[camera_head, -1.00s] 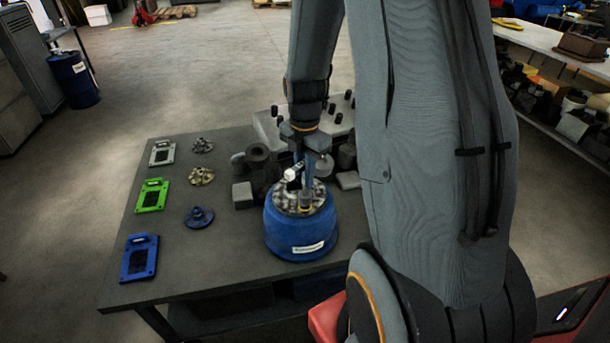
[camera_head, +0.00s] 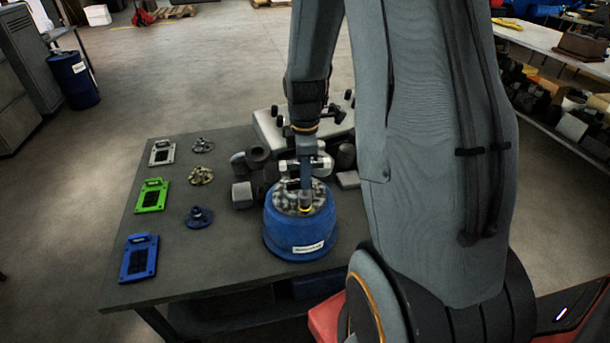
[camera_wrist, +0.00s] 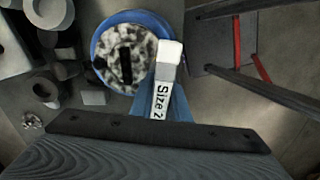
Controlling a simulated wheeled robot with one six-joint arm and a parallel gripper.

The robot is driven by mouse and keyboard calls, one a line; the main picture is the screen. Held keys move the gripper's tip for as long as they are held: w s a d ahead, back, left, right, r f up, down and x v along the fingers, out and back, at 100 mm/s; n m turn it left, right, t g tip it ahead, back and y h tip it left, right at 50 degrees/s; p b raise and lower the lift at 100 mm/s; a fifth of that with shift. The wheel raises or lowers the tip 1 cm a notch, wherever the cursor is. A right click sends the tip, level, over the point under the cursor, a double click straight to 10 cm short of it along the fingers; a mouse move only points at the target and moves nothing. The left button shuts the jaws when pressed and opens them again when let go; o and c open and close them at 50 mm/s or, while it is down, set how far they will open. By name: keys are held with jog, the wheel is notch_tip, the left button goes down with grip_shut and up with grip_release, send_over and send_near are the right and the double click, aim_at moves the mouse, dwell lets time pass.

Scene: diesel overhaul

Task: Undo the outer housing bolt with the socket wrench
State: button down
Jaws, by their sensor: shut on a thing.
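The blue round housing (camera_head: 300,232) with a mottled metal top (camera_head: 292,196) stands on the table's right front part. My gripper (camera_head: 306,168) is above its top, shut on the upright blue socket wrench (camera_head: 305,184). The wrench's lower end meets a yellow ring (camera_head: 306,207) at the front edge of the metal top. The bolt is hidden there, so I cannot tell how the socket sits on it. The wrist view shows the housing (camera_wrist: 98,46) beyond the wrench, whose white label (camera_wrist: 162,98) reads "Size 2".
Silver, green and blue plates (camera_head: 151,195) and several small flanged parts (camera_head: 199,217) lie on the table's left side. Dark cylinders and blocks (camera_head: 242,194) stand close left of and behind the housing. A grey rack (camera_head: 268,125) is behind my gripper.

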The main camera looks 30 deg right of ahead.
jog(key=m, duration=0.3)
jog(key=shift+m, duration=0.3)
jog(key=m, duration=0.8)
jog(key=shift+m, duration=2.4)
jog(key=shift+f, duration=0.15)
jog(key=shift+f+b, duration=0.4)
jog(key=shift+f, duration=0.25)
jog(key=n, duration=0.3)
jog(key=shift+p, duration=0.4)
jog(key=c, duration=2.4)
grip_release()
jog(key=shift+c, duration=0.2)
grip_shut()
